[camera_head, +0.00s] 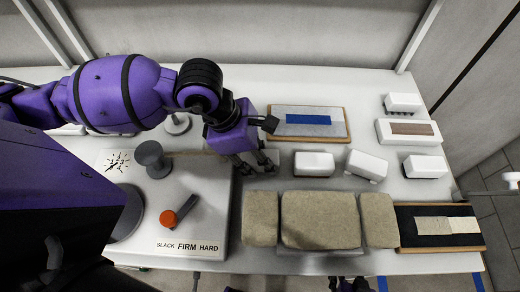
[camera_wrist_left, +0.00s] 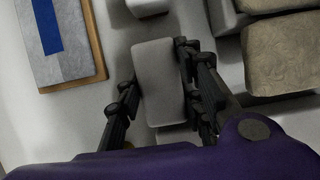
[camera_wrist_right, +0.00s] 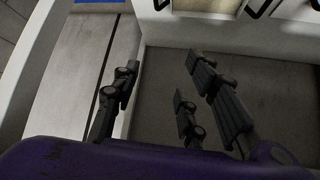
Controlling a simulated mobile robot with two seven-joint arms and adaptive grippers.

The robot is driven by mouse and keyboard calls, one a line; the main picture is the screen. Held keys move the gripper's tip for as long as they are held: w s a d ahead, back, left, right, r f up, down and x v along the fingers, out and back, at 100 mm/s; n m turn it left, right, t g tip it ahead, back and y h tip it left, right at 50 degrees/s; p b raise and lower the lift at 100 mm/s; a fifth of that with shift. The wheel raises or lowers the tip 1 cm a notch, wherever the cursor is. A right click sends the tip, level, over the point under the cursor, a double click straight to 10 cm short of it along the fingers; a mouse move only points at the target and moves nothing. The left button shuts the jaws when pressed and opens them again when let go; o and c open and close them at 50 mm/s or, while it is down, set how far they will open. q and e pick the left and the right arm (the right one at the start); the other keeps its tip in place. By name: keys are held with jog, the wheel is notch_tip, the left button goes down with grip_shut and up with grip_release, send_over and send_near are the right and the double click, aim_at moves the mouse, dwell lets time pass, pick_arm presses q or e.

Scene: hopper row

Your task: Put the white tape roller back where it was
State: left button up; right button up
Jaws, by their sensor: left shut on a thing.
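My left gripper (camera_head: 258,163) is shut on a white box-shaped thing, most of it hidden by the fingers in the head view. In the left wrist view this white block (camera_wrist_left: 158,72) lies between the fingers of my left gripper (camera_wrist_left: 156,78), one finger on each side. I take it for the white tape roller, but cannot see a roll on it. Its height above the table is unclear. My right gripper (camera_wrist_right: 165,85) is open and empty, in front of the table; its dark fingertips show at the bottom of the head view.
White blocks stand right of the held one: one (camera_head: 314,164), a tilted one (camera_head: 366,166), another (camera_head: 425,166). Behind lies a grey board with a blue strip (camera_head: 308,119). Beige pads (camera_head: 320,220) lie in front. A machine with an orange knob (camera_head: 169,219) stands left.

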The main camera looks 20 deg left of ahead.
pick_arm(q)
jog(key=shift+s+d+r, duration=0.15)
jog(key=shift+s, duration=0.1)
jog(key=o, duration=0.8)
jog(key=shift+s+f, duration=0.1)
jog(key=shift+f, duration=0.15)
jog(key=o, duration=0.5)
jog(key=shift+c, duration=0.2)
pick_arm(e)
jog(key=shift+s+d+f, duration=0.2)
jog(key=shift+s+f, duration=0.05)
jog(key=shift+s, duration=0.35)
jog(key=shift+s+d+f, duration=0.2)
jog(key=shift+s+f, duration=0.05)
jog(key=shift+s, duration=0.3)
